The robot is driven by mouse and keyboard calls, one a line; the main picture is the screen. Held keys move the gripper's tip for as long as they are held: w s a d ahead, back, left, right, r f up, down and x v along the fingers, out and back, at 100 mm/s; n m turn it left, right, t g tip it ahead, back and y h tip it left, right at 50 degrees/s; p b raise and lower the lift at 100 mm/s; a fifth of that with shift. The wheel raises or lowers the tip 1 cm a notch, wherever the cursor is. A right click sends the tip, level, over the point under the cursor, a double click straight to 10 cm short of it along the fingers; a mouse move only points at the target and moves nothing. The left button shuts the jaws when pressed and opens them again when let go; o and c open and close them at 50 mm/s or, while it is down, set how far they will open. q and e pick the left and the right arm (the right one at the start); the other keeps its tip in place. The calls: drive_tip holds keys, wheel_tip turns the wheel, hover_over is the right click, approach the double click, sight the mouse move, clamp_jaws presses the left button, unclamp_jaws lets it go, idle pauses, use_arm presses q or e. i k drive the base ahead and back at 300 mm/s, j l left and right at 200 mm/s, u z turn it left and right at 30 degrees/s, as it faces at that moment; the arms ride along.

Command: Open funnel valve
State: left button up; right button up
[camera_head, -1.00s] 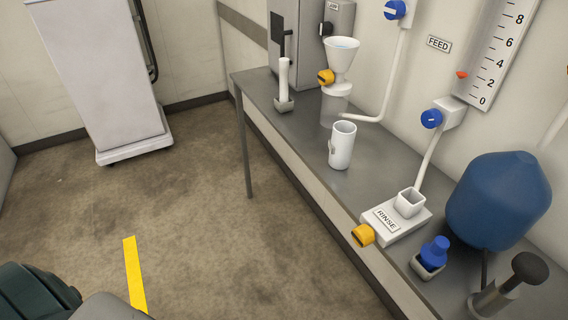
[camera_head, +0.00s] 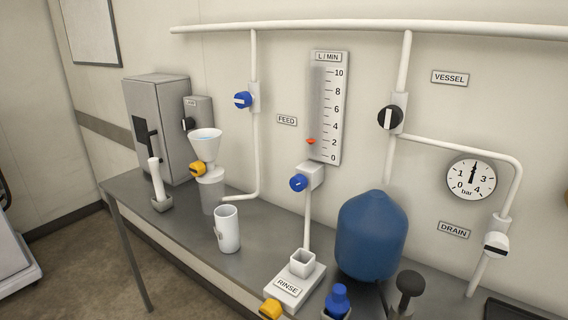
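The white funnel (camera_head: 206,143) stands on the left part of the counter with bluish liquid in its top. Its yellow valve knob (camera_head: 197,168) sits below the cone, on the left side of the neck. A clear vessel (camera_head: 213,198) is under the funnel. I cannot tell from this distance whether the valve is open or closed. Neither of my grippers shows in the view.
A white jug (camera_head: 227,229) stands on the grey counter (camera_head: 187,236) right of the funnel. The rinse block (camera_head: 290,288) with a yellow knob (camera_head: 270,308), a blue tank (camera_head: 371,237) and a black-topped handle (camera_head: 409,284) are further right. A white tube (camera_head: 157,181) stands in a holder at left.

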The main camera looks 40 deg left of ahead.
sight(197, 168)
drive_tip(key=k+j+z, duration=0.2)
drive_tip(key=j+z, duration=0.25)
drive_tip(key=k+j+z, duration=0.25)
drive_tip(key=j+z, duration=0.2)
drive_tip(key=j, duration=0.2)
drive_tip(key=k+j+z, duration=0.75)
drive_tip(key=z, duration=0.2)
